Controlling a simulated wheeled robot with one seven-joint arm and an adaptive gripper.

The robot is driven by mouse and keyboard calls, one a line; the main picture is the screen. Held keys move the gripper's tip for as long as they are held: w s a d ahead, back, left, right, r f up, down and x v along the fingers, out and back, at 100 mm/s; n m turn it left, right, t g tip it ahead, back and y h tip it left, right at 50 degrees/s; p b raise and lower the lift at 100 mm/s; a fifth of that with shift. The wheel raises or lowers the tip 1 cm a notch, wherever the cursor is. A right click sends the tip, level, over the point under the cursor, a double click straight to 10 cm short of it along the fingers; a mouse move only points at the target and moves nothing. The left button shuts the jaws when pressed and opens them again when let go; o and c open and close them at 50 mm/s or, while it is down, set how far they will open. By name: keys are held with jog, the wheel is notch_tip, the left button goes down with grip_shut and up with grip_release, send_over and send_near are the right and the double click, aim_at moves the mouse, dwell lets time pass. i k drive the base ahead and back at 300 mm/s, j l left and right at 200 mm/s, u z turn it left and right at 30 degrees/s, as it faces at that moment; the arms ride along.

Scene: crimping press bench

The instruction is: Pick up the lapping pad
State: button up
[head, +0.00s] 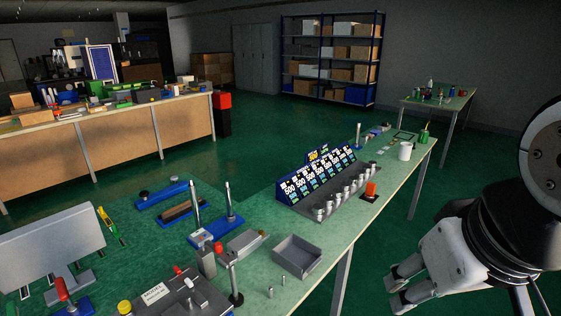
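I cannot tell for certain which item is the lapping pad. A flat dark-edged square (404,136) lies toward the far end of the right bench and may be it. A small orange-red block (371,188) sits on a dark base nearer, beside the rack. My gripper (394,288) hangs at the lower right, off the bench's right edge and well apart from both. Its two fingers are spread with nothing visible between them.
The bench (335,235) holds a blue numbered rack (318,172) with small cups, a grey tray (297,254), a white cup (405,151) and a green container (424,136). Upright posts and a press (172,298) stand at the near left. Green floor lies clear right of the bench.

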aim_at(370, 187)
jog(key=i+l+u, duration=0.15)
jog(key=l, duration=0.5)
jog(key=i+l+u, duration=0.15)
jog(key=l, duration=0.55)
jog(key=l+u, duration=0.15)
jog(key=l, duration=0.55)
jog(key=i, duration=0.05)
